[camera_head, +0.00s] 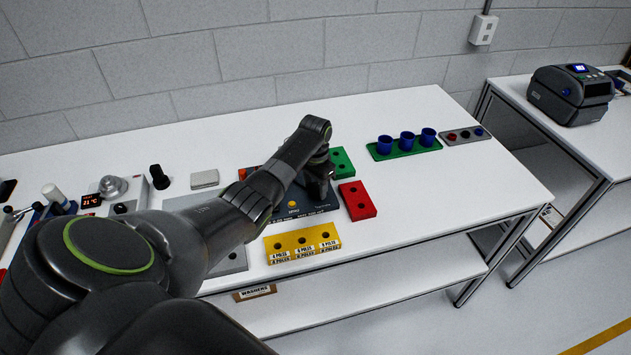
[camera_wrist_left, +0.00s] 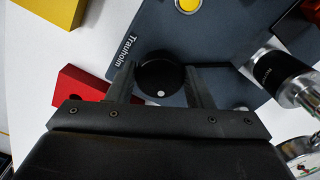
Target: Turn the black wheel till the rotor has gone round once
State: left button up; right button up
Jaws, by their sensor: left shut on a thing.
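The black wheel (camera_wrist_left: 158,72) is a round black knob with a small white dot near its lower rim, standing on a dark blue panel (camera_wrist_left: 165,35). My left gripper (camera_wrist_left: 160,82) is shut on it, one finger on each side. In the head view my left gripper (camera_head: 318,185) points down at the right part of the panel (camera_head: 322,213) and hides the wheel. A silver cylinder with a dark band (camera_wrist_left: 288,78) stands beside the wheel; I cannot tell whether it is the rotor. My right gripper is in neither view.
A yellow block (camera_head: 303,245), a red block (camera_head: 357,200) and a green block (camera_head: 341,161) with holes lie close around the panel. A green tray (camera_head: 411,150) with blue cups stands further right. My left arm covers much of the left side.

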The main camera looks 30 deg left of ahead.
aim_at(315, 187)
pick_arm(q)
jog(key=m+p, duration=0.1)
jog(key=m, duration=0.4)
jog(key=shift+w+a+m, duration=0.1)
jog(key=shift+m, duration=0.2)
jog(key=m, duration=0.5)
jog(key=shift+w, duration=0.1)
jog(key=shift+m+p, duration=0.3)
jog(key=shift+m, duration=0.1)
jog(key=o, duration=1)
jog(key=shift+r, duration=0.15)
jog(key=shift+r+b, duration=0.35)
jog(key=shift+r, duration=8.25)
